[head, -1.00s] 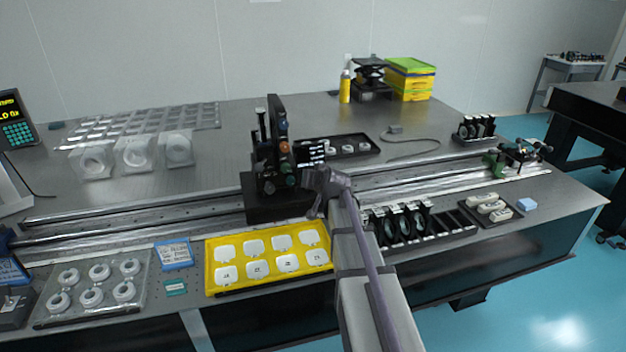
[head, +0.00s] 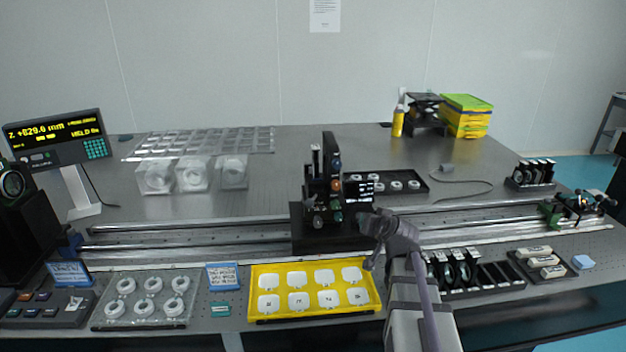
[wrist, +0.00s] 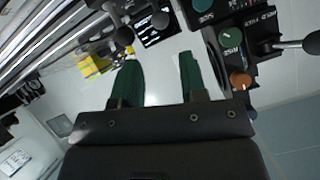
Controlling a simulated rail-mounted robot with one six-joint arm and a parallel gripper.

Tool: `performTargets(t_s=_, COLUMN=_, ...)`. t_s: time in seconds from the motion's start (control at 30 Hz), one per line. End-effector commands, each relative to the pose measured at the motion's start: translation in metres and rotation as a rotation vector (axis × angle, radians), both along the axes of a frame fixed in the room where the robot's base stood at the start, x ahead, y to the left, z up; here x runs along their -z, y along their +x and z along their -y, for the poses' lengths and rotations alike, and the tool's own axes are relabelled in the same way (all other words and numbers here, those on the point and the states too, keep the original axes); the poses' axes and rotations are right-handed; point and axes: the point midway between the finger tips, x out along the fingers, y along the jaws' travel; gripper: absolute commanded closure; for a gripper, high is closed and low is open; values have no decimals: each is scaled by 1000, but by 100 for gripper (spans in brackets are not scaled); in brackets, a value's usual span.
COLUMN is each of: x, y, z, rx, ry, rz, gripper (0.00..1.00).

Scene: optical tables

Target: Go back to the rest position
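My gripper (wrist: 160,68) shows in the wrist view with its two green fingers apart and nothing between them. In the head view the end of my arm (head: 388,232) is up in front of the black instrument with knobs (head: 325,190), which stands on the rails. The fingers themselves are hard to make out there. In the wrist view labelled knobs of a black device (wrist: 231,42) are close to the right of the fingers, apart from them.
A yellow tray (head: 257,292) of white pieces lies left of my arm, and a black rack of round optics (head: 490,278) right of it. A clear tray of white rings (head: 105,318) and a display (head: 55,138) are at the left. The back middle of the table has bare room.

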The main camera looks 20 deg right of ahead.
Motion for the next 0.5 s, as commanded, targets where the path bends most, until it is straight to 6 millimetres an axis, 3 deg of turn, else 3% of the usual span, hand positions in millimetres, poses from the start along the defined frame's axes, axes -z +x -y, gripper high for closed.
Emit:
performTargets(t_s=0.07, x=11, y=-7, z=-7, rx=-23, ry=35, rz=-72, gripper=61)
performTargets(t_s=0.13, x=33, y=-30, z=-20, rx=-63, ry=69, rz=-233, gripper=61)
performTargets(t_s=0.27, x=64, y=-106, z=-90, rx=-184, ry=80, rz=-688, gripper=61)
performTargets(t_s=0.3, x=66, y=-131, z=-113, rx=-214, ry=58, rz=-822, gripper=61)
performTargets(t_s=0.4, x=60, y=-180, z=-161, rx=-281, ry=-42, rz=-1062, gripper=61)
performTargets(t_s=0.5, x=56, y=-186, z=-193, rx=-349, ry=-108, rz=-1081, gripper=61)
